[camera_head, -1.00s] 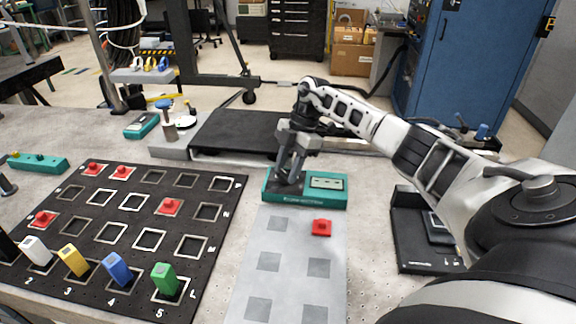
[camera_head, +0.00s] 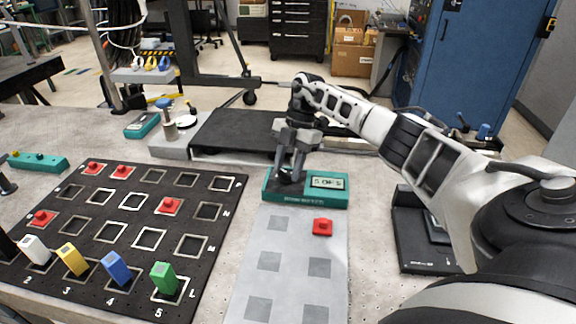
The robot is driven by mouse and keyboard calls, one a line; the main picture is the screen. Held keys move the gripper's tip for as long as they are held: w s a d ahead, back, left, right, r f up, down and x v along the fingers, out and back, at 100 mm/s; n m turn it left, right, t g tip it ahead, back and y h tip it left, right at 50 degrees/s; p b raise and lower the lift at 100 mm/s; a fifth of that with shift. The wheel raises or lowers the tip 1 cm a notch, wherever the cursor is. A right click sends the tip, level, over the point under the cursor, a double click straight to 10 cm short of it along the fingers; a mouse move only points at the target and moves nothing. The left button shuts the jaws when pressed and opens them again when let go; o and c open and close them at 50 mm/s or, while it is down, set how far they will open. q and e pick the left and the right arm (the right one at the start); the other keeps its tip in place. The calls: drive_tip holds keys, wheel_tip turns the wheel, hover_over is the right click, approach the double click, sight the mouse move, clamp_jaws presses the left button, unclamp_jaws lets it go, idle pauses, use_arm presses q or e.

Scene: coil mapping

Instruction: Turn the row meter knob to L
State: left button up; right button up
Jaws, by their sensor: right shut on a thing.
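The row meter is a teal box (camera_head: 322,201) with a small display (camera_head: 327,182) on its right half, behind the grey plate. The display is lit with dark characters that look like "5 OF 5". My right gripper (camera_head: 289,177) points down at the left half of the box and is shut on the knob there. The knob is hidden by the fingers, so where it points cannot be seen. My left gripper is not in view.
A black board (camera_head: 128,229) with square frames, red pieces and coloured blocks lies at left, its row letters along the right edge. A grey plate (camera_head: 294,246) with a red piece (camera_head: 322,227) lies in front of the meter. A black device (camera_head: 415,250) stands at right.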

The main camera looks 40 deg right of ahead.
drive_tip(key=o, duration=1)
drive_tip(key=shift+r, duration=0.1)
drive_tip(key=v, duration=1.6)
drive_tip(key=shift+b, duration=0.3)
drive_tip(key=shift+s+a, duration=0.1)
